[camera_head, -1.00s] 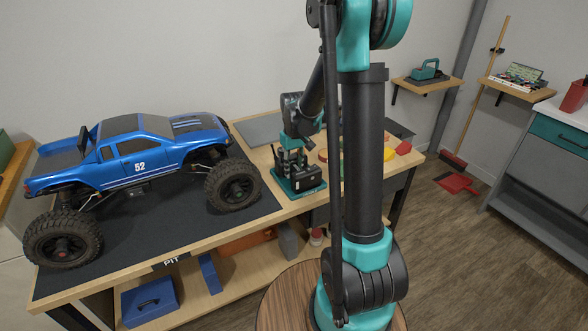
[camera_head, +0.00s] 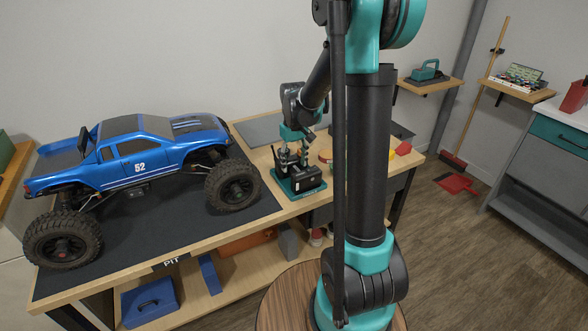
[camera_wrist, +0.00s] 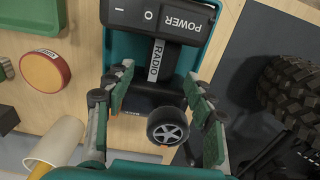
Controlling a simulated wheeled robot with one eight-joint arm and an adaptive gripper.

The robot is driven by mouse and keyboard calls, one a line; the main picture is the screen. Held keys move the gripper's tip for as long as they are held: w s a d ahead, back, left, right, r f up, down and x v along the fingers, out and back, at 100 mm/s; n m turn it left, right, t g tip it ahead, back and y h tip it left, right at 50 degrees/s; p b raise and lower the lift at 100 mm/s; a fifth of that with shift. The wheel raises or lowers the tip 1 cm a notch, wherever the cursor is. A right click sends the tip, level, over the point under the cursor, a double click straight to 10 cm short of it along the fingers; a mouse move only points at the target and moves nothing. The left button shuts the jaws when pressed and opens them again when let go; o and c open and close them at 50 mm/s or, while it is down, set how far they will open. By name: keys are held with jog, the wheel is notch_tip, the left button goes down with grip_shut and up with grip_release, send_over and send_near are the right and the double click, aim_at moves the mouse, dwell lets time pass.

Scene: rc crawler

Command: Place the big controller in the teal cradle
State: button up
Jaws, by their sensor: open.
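The big controller (camera_wrist: 160,22) is black, marked RADIO and POWER, with a narrow stem and a wheel (camera_wrist: 167,126). In the head view the controller (camera_head: 307,180) sits on the teal cradle (camera_head: 285,191), at the right part of the bench. The teal cradle (camera_wrist: 85,45) also shows around and under the controller's base in the wrist view. My gripper (camera_wrist: 160,82) is open, with one finger on each side of the stem. It also shows in the head view (camera_head: 291,155), just above the cradle. Whether a finger touches the controller is unclear.
A blue truck (camera_head: 140,155) stands on the dark mat (camera_head: 150,228) to the left. The truck's tyre (camera_wrist: 290,88) is on the other side.

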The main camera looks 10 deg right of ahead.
aim_at(294, 169)
notch_tip(294, 169, up, 9)
jog(key=s+d+f+m+t, duration=0.1)
jog(key=s+f, duration=0.4)
jog(key=s, duration=0.6)
jog(key=s+d+f+m+t, duration=0.2)
jog(key=s+f, duration=0.4)
jog(key=s, duration=0.5)
jog(key=shift+d+m+t, duration=0.3)
jog(key=shift+d+t, duration=0.25)
jog(key=shift+t, duration=0.05)
